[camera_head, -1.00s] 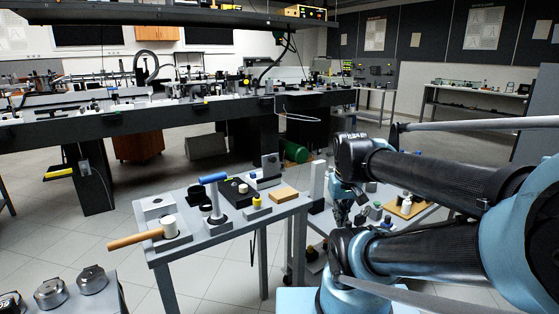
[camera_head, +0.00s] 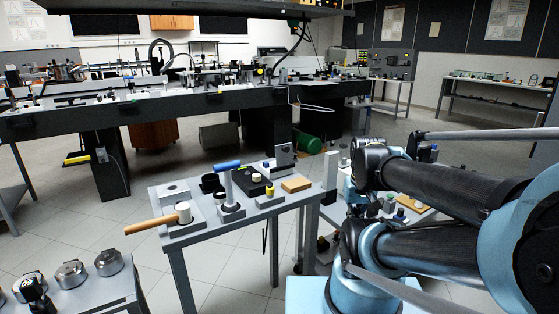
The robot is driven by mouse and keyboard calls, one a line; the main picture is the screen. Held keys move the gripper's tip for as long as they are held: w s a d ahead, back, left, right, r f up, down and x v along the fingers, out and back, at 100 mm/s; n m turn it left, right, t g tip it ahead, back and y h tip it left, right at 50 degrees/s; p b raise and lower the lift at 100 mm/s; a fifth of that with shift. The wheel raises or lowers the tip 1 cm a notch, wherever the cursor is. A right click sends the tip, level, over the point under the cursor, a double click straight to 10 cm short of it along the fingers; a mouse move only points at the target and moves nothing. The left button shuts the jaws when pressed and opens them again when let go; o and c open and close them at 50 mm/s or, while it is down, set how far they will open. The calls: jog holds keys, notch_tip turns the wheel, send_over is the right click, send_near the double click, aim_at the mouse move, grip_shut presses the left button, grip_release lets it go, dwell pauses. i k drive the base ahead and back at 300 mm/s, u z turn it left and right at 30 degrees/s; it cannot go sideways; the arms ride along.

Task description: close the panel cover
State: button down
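I cannot make out for certain which thing is the panel cover. A small upright grey unit (camera_head: 285,154) stands at the back of the near grey table, but I cannot tell whether it has a cover. A distant dark panel with small lights (camera_head: 371,57) is at the back wall, too small to read. My gripper (camera_head: 357,207) is at the right, low beside the near table, partly hidden by my arm's links. Its fingers are too small and dark to tell open from shut. I see nothing clearly held in it.
The near table (camera_head: 240,215) holds a wooden-handled mallet (camera_head: 157,220), a blue-handled tool (camera_head: 228,166) and a tan block (camera_head: 296,185). A long dark optics bench (camera_head: 60,122) stands behind, with open floor (camera_head: 75,215) between. Metal canisters (camera_head: 72,273) stand at the lower left.

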aim_at(284, 152)
jog(key=z, duration=1.95)
jog(key=k, duration=0.8)
jog(key=u, duration=2.95)
